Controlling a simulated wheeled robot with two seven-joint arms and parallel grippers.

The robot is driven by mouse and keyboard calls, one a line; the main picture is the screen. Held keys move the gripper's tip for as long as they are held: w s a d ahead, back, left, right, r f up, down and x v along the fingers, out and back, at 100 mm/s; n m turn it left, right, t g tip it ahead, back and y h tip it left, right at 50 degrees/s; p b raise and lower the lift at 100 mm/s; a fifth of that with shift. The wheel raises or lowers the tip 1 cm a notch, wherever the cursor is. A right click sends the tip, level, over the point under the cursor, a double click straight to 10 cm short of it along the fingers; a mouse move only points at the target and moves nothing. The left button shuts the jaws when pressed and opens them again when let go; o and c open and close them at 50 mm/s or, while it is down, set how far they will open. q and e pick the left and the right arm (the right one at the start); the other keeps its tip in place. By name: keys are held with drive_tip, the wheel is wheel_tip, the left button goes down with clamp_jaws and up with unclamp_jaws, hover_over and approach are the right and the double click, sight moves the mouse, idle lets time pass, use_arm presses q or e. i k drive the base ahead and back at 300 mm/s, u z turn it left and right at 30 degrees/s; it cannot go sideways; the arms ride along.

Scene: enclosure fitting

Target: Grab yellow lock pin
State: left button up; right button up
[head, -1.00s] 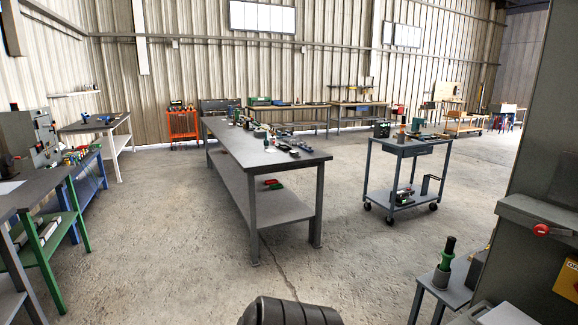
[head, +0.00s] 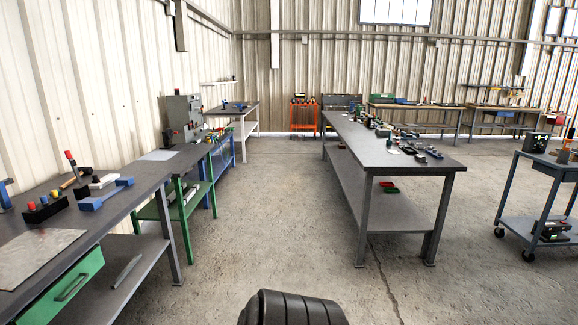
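Neither of my grippers is in view. On the near left workbench (head: 118,205), a black block (head: 46,210) holds small upright pegs with coloured tops. One peg has a yellow top (head: 56,194); it may be the yellow lock pin, but it is too small to be sure. Other small coloured pieces lie on the benches farther back, too small to tell apart.
The left bench also bears a blue tool (head: 105,195), a red-topped post (head: 72,167) and a grey sheet (head: 38,257); a green drawer (head: 66,294) hangs below. A long table (head: 410,160) and a cart (head: 545,163) stand right. The floor (head: 270,220) between is clear.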

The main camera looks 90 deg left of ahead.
sight(55, 194)
drive_tip(key=u, duration=4.35)
drive_tip(key=i, duration=0.65)
